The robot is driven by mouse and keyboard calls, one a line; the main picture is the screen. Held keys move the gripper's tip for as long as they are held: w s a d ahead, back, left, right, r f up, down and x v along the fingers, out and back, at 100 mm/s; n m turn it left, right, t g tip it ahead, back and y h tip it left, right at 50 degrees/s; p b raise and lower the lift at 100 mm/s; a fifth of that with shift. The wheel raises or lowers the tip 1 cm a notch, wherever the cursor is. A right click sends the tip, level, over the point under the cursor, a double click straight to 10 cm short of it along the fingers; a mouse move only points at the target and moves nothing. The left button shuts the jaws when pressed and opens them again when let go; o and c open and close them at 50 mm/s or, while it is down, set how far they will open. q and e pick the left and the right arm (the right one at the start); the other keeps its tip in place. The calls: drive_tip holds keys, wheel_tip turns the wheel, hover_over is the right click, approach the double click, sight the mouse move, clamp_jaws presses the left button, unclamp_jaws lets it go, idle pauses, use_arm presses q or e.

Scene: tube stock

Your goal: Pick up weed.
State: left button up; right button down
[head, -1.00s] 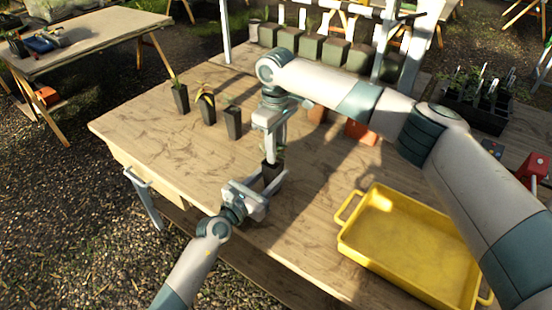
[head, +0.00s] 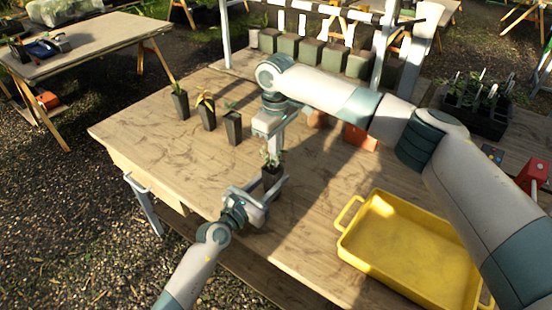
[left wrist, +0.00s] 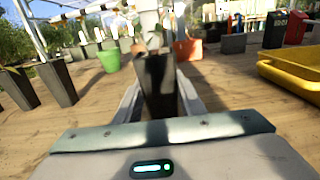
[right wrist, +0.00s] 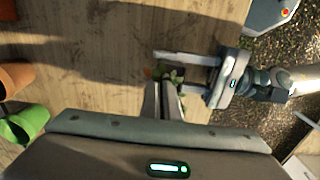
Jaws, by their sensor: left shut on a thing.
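My left gripper (head: 272,190) is shut on a dark square tube pot (head: 271,178), held upright just above or on the table; the pot fills the jaws in the left wrist view (left wrist: 155,85). Small green leaves (head: 270,158) stand at its top and also show in the right wrist view (right wrist: 176,75). I cannot tell which leaves are the weed. My right gripper (head: 275,145) points down just above and beside the leaves. Its fingers (right wrist: 163,100) look close together in the right wrist view; whether they hold anything is unclear.
Three dark tube pots with plants (head: 206,113) stand at the left on the wooden table (head: 150,135). A yellow tray (head: 410,255) lies front right. Orange pots (head: 360,137) stand behind my right arm. A black crate of seedlings (head: 478,115) and a red object (head: 533,172) are at right.

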wheel_tip(320, 180, up, 10)
drive_tip(key=shift+f, duration=0.1)
idle(0.4)
use_arm(q)
drive_tip(key=o, duration=1.2)
drive_tip(key=shift+s, duration=0.1)
drive_tip(key=v, duration=1.1)
drive_tip(key=shift+s+a, duration=0.3)
